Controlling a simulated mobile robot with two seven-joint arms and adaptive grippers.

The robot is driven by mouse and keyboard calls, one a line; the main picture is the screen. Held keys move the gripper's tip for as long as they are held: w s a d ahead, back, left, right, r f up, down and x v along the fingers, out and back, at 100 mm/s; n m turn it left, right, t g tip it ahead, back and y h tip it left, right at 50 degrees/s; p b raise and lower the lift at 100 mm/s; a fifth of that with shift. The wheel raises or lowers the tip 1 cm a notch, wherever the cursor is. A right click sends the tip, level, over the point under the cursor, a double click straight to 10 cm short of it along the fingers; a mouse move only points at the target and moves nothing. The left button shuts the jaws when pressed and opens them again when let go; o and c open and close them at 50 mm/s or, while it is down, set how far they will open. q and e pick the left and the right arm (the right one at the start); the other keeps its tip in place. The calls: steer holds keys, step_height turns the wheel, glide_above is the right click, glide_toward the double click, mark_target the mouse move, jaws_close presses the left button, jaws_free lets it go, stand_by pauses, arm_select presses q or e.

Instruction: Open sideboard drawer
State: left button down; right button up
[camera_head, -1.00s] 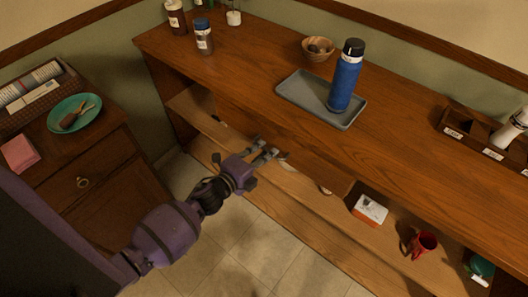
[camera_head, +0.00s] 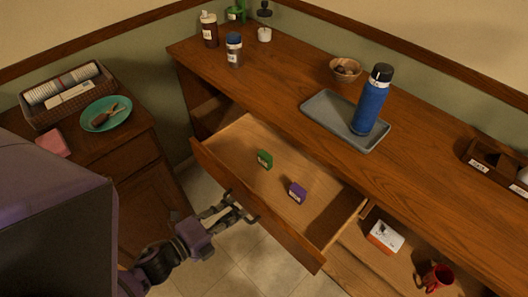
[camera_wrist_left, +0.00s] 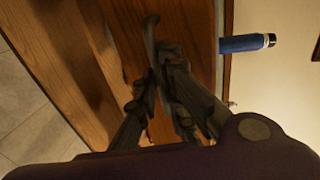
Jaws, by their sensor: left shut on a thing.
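The wooden sideboard (camera_head: 430,185) runs diagonally across the head view. Its drawer (camera_head: 290,240) is pulled well out, with the bare wooden inside showing. A green box (camera_head: 265,159) and a purple box (camera_head: 298,192) lie in it. My left gripper (camera_head: 238,209) is at the middle of the drawer front, shut on the drawer handle. In the left wrist view my left gripper (camera_wrist_left: 162,80) closes around the curved handle (camera_wrist_left: 150,35); the fingers partly hide it. My right gripper is not in view.
On the sideboard top stand a grey tray (camera_head: 318,112) with a blue bottle (camera_head: 371,104), a wooden bowl (camera_head: 345,70) and several jars. A white-and-orange box (camera_head: 385,237) and red mug (camera_head: 437,278) are on the lower shelf. A side cabinet (camera_head: 145,180) is at left.

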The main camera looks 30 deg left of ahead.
arm_select(q)
steer(key=f+v, duration=0.1)
steer(key=v, duration=0.7)
steer(key=shift+f, duration=0.5)
steer(key=shift+s, duration=0.15)
steer(key=c, duration=1.9)
jaws_free()
steer(key=v, duration=1.2)
